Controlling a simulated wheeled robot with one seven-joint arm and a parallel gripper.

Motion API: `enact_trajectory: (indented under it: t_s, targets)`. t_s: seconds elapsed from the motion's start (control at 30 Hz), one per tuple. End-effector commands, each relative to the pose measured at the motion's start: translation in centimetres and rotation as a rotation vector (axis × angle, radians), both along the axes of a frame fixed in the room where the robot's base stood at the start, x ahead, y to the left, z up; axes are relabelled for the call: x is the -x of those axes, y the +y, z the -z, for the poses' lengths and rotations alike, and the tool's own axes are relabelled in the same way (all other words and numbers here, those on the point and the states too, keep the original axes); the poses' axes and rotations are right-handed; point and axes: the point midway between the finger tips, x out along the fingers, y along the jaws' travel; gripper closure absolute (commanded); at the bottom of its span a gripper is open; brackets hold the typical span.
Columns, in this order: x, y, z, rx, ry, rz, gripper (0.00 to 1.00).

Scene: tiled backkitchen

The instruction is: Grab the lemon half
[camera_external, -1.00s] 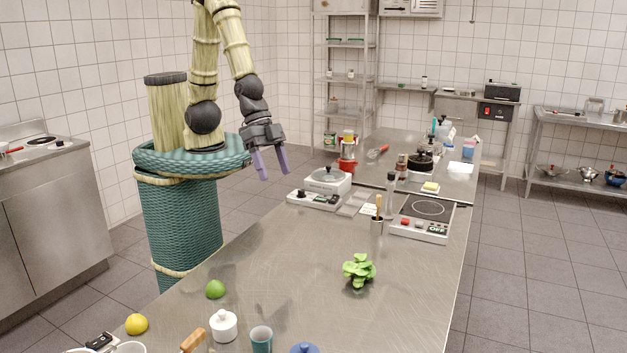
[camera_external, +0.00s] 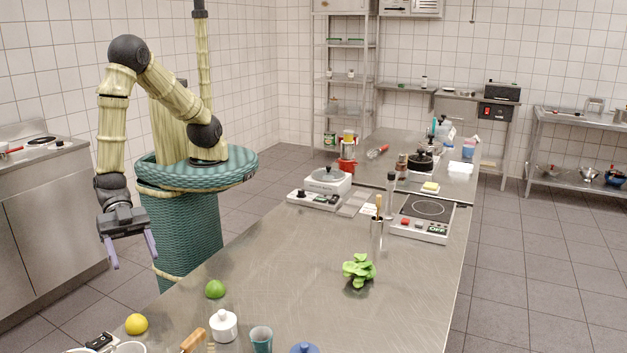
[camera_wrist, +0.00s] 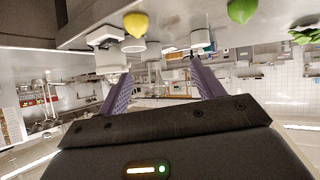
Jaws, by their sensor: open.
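A yellow lemon piece (camera_external: 137,323) sits at the near left edge of the steel table; no cut face shows, so I cannot tell whether it is a half. It also shows at the top of the wrist view (camera_wrist: 136,24), which looks upside down. My gripper (camera_external: 133,262) is open and empty, fingers pointing down, left of the table and apart from the lemon. Its two purple fingers also show in the wrist view (camera_wrist: 162,72). A green lime (camera_external: 215,289) lies on the table to the right of the lemon.
Near the lemon stand a white lidded pot (camera_external: 223,326), a teal cup (camera_external: 261,339) and a wooden handle (camera_external: 193,341). A green plant (camera_external: 359,270) stands mid-table. An induction hob (camera_external: 422,217) is farther back. The table between lime and plant is clear.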

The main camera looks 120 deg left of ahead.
Motion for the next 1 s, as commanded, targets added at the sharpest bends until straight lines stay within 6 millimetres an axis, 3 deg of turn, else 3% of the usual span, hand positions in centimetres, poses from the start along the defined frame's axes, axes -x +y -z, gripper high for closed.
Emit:
enact_trajectory:
  t_s: [0.03,0.2,0.33,0.73,1.0]
  targets:
    - [2.3,-0.6,1.2,-0.007,-0.03,0.016,0.33]
    - [7.8,-1.0,2.9,-0.019,-0.137,0.029,0.33]
    - [9.7,-0.8,3.3,-0.023,-0.179,0.028,0.33]
    - [9.5,-0.9,3.3,-0.024,-0.184,0.025,0.33]
    - [6.1,-2.4,4.6,-0.026,-0.184,0.024,0.33]
